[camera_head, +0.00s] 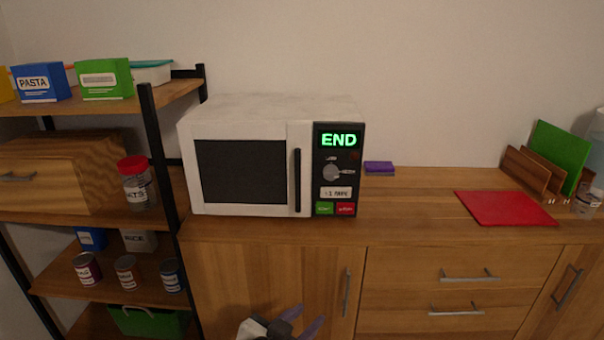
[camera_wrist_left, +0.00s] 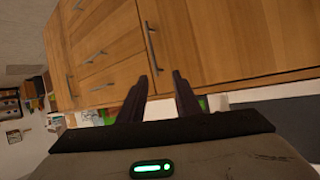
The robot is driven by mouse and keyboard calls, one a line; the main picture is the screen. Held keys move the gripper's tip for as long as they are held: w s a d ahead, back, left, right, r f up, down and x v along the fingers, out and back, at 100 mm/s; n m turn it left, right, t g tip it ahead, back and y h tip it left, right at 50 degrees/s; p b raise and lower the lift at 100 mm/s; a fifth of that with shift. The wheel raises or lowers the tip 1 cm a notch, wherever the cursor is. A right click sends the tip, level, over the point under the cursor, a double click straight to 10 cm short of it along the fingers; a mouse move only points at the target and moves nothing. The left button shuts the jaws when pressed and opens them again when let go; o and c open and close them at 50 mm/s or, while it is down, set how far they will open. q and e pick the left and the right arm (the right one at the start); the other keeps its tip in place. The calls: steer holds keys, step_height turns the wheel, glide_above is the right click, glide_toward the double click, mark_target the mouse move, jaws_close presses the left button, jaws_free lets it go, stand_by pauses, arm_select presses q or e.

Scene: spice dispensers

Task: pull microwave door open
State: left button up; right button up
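The white microwave (camera_head: 270,155) stands on the wooden counter with its door (camera_head: 240,170) shut. A dark vertical handle (camera_head: 297,180) is on the right side of the door, beside a black control panel (camera_head: 338,170) that reads END. My left gripper (camera_head: 305,322) is at the bottom of the head view, low in front of the cabinet and well below the microwave, touching nothing that I can see. Its two fingers (camera_wrist_left: 162,92) are apart and empty in the left wrist view. The microwave does not show clearly in that view. My right gripper is not in view.
A shelf unit (camera_head: 146,110) with cans, boxes and a jar (camera_head: 137,183) stands close left of the microwave. A purple block (camera_head: 379,168) and a red mat (camera_head: 505,208) lie on the counter. The counter (camera_head: 410,205) between microwave and mat is clear. Cabinet handles (camera_head: 347,292) stick out below.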

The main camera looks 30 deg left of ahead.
arm_select(q)
steer(key=w+a+r+n+t+y, duration=0.1)
steer(key=w+a+r+y, duration=0.15)
steer(key=r, duration=0.45)
steer(key=w+a+r+n+t+y, duration=0.15)
steer(key=w+a+r, duration=0.25)
steer(key=r, duration=0.4)
steer(key=n+t+y, duration=0.1)
steer(key=n, duration=0.1)
glide_toward(297, 169)
steer(key=p+x, duration=0.1)
steer(key=x, duration=0.7)
steer(key=shift+w+a, duration=0.1)
steer(key=shift+w, duration=0.3)
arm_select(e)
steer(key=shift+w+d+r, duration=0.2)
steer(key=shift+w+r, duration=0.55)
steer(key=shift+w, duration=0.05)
arm_select(q)
jaws_close()
